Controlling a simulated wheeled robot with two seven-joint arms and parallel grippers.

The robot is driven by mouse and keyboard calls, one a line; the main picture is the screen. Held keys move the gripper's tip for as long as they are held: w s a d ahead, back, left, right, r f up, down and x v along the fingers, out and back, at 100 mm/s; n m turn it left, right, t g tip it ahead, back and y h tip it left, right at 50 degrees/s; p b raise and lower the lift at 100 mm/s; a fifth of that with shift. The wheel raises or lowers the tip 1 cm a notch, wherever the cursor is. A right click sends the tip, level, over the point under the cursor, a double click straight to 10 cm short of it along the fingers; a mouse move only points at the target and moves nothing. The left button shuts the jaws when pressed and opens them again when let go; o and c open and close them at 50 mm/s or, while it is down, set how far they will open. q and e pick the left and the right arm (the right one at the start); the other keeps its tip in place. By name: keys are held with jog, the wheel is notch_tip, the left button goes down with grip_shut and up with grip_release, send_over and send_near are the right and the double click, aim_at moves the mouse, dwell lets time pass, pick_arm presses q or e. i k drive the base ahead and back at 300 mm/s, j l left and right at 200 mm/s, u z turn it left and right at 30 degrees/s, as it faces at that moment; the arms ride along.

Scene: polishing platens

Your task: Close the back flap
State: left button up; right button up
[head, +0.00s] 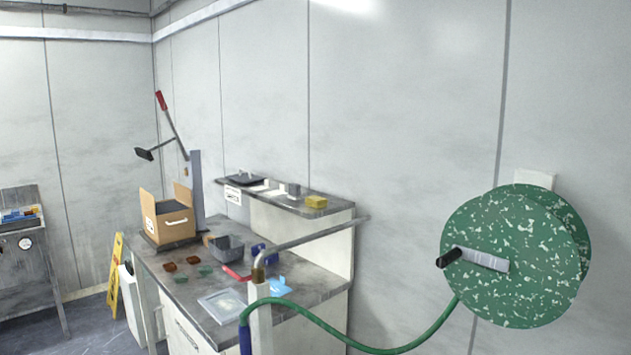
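A brown cardboard box (176,232) stands open on the far left end of the grey workbench, with a white handle-like mark on its front. One flap (183,195) stands up at its right or rear side. Another upright panel (147,205) rises at its left side. I cannot tell which of these is the back flap. Neither of my grippers shows in the head view.
A lever press (197,190) stands right behind the box. A grey bin (228,248), small coloured dishes and a tray (222,306) share the bench (310,290). A metal spout (300,240), green hose and green hose reel (515,255) are nearer me.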

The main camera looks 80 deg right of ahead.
aim_at(184, 195)
jog(key=i+l+z, duration=0.15)
jog(key=z, duration=0.25)
jog(key=i+l+z, duration=0.2)
jog(key=z, duration=0.25)
jog(key=i+l+z, duration=0.2)
jog(key=z, duration=0.2)
jog(key=i+z, duration=0.2)
jog(key=z, duration=0.2)
jog(key=i+z, duration=0.2)
jog(key=z, duration=0.2)
